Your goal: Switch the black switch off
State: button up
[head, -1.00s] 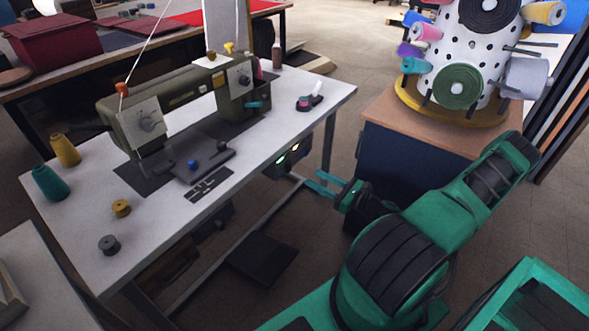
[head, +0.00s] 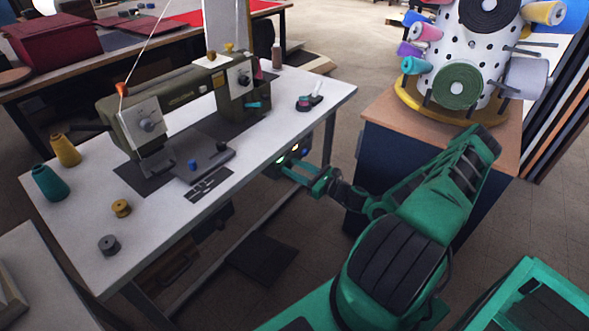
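A small dark control box (head: 300,153) hangs under the right part of the sewing table's top, with a pale light and a green light lit on its front. The black switch cannot be made out apart from the dark box; my gripper covers part of that front. My gripper (head: 284,171) is at the box's lower front, pointing left under the table edge. Its two teal fingers look apart, with nothing seen between them. Whether a fingertip touches the box or the switch cannot be told.
The white sewing table (head: 90,235) carries an olive sewing machine (head: 185,95), thread cones and bobbins. A dark blue cabinet (head: 385,155) with a spool-covered drum (head: 470,55) stands right of my gripper. A dark pedal (head: 262,258) lies on the floor below.

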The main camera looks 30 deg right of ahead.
grip_shut()
jog(key=shift+s+d+f+t+y, duration=0.1)
jog(key=shift+f+t+y, duration=0.35)
jog(key=shift+t, duration=0.65)
grip_release()
